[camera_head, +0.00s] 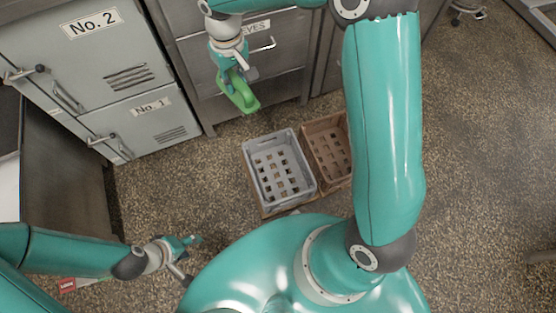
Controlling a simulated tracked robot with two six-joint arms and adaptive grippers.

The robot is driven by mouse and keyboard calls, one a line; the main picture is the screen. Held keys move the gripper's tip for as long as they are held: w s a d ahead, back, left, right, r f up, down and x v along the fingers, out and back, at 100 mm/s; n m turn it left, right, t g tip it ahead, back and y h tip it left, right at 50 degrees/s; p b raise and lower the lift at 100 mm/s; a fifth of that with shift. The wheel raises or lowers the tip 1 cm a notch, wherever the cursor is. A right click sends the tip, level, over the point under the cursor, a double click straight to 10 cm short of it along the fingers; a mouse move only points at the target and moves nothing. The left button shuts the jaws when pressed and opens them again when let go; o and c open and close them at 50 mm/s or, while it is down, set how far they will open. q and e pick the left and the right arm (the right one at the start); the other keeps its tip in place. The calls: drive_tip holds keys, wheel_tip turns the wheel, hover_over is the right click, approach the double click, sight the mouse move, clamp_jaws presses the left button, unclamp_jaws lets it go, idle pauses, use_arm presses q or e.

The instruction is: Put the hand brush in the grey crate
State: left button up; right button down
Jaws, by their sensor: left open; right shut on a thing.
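The hand brush (238,93) is bright green. My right gripper (238,73) is shut on it and holds it in front of the grey drawers, up and to the left of the crates in the picture. The grey crate (291,205) stands low on the floor side, with slotted walls and floor, and looks empty. The brush is apart from the crate. My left gripper (192,243) is open and empty at the lower left, left of my base and apart from the crate.
A brown crate (320,122) stands right beside the grey one, partly hidden by my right arm. Grey lockers (110,75) and a drawer cabinet (285,55) line the back. Speckled floor (480,150) is clear at the right.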

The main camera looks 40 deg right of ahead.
drive_tip(key=shift+s+d+f+n+b, duration=1.5)
drive_tip(key=shift+f+b, duration=1.2)
drive_tip(key=shift+f, duration=6.25)
drive_tip(key=shift+s+d+f+n+b, duration=1.1)
drive_tip(key=shift+f+n+b, duration=1.2)
drive_tip(key=shift+f, duration=6.6)
drive_tip(key=shift+s+d+f+n+b, duration=1.3)
drive_tip(key=shift+f+b, duration=1.75)
drive_tip(key=shift+f, duration=5.9)
drive_tip(key=shift+f, duration=0.15)
drive_tip(key=c, duration=1)
unclamp_jaws()
drive_tip(key=shift+o, duration=0.2)
